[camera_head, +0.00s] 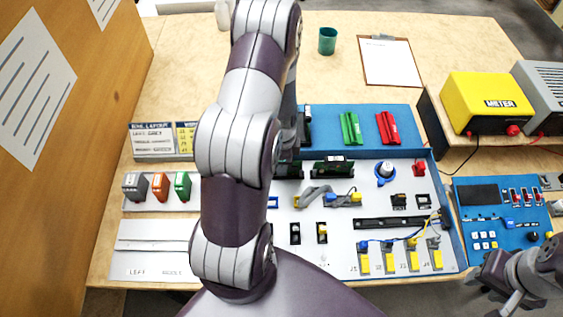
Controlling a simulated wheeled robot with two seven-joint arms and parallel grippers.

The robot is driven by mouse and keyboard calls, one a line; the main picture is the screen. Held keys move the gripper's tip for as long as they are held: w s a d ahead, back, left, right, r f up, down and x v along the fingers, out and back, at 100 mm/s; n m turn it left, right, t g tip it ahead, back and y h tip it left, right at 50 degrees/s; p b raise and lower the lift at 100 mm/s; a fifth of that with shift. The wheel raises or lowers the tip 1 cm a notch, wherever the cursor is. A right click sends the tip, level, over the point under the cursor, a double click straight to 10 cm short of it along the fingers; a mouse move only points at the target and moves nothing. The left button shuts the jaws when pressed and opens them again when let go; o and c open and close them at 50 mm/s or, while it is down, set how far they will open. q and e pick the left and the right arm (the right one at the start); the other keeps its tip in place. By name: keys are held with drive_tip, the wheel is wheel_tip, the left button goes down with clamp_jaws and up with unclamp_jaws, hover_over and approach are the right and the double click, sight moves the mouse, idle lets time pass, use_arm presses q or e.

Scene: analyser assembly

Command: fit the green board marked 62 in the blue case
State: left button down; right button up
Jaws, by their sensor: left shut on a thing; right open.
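The blue case (448,232) lies open on the table, with a pale panel inside it. A green board (333,166) stands in a dark slot near the back of the panel; I cannot read its marking. A second dark slot (288,172) lies to its left, partly behind my arm. My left arm reaches over the case, and my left gripper (291,147) is mostly hidden behind it near this slot. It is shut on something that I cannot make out. My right gripper (511,288) is open and empty at the lower right, beside the case.
A yellow meter (486,103) and a blue control panel (500,222) stand to the right. Small coloured modules (160,186) sit at the left. A green cup (327,41) stands far back.

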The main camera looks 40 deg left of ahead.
use_arm(q)
drive_tip(key=shift+f, duration=0.35)
idle(0.3)
drive_tip(key=c, duration=0.6)
unclamp_jaws()
drive_tip(key=shift+o, duration=0.2)
wheel_tip(320, 180, up, 7)
drive_tip(key=p, duration=0.6)
drive_tip(key=shift+r, duration=0.1)
